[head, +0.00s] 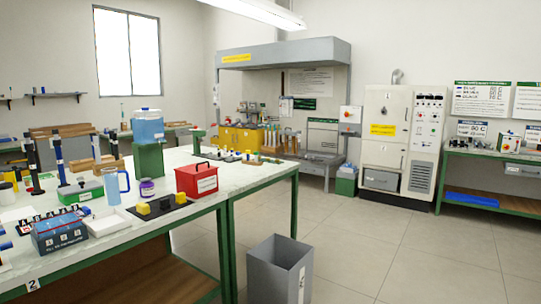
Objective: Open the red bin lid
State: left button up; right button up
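A red box-shaped bin (196,182) with a white label on its front stands on the white-topped workbench (113,226), near the bench's right part. Its red lid (197,169) has a black handle on top and appears shut. The inside of the bin is hidden. Neither of my grippers shows in the head view.
A black mat with yellow blocks (160,205), a purple jar (147,187) and a light-blue mug (112,187) stand left of the bin. A blue container (147,126) sits on a green stand behind. A grey open bin (277,270) stands on the floor.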

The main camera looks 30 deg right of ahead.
aim_at(197, 168)
jog(key=z, duration=0.7)
jog(key=i, duration=2.55)
jog(key=u, duration=0.8)
